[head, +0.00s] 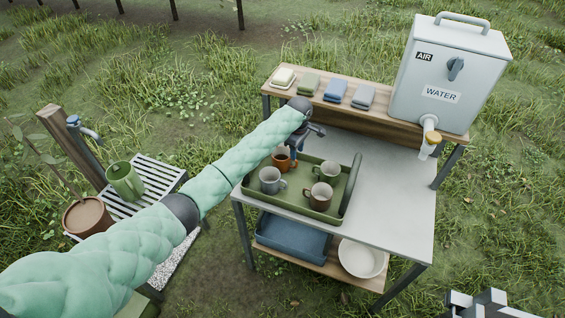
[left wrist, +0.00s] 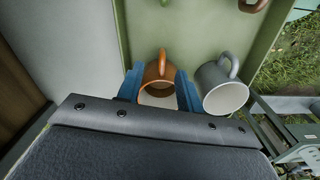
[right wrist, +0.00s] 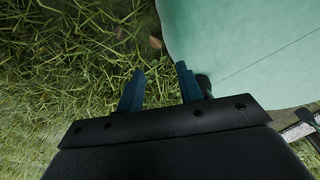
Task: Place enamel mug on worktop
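An orange-brown mug (head: 281,159) stands in the green tray (head: 345,192) on the worktop (head: 395,207). A grey mug (head: 270,182), another grey mug (head: 329,170) and a brown mug (head: 320,195) stand there too. My left gripper (head: 296,158) is low over the tray's back left part. In the left wrist view its blue fingers (left wrist: 161,90) stand open on either side of the orange-brown mug (left wrist: 158,72); contact is unclear. A grey mug (left wrist: 224,90) is just right of them. My right gripper (right wrist: 160,85) is open and empty, over grass.
A shelf (head: 368,118) behind the worktop carries folded cloths and a water dispenser (head: 445,80). The worktop right of the tray is clear. Below are a blue bin (head: 292,236) and a white bowl (head: 362,258). A slatted stand (head: 160,176) holds a green jug (head: 124,181).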

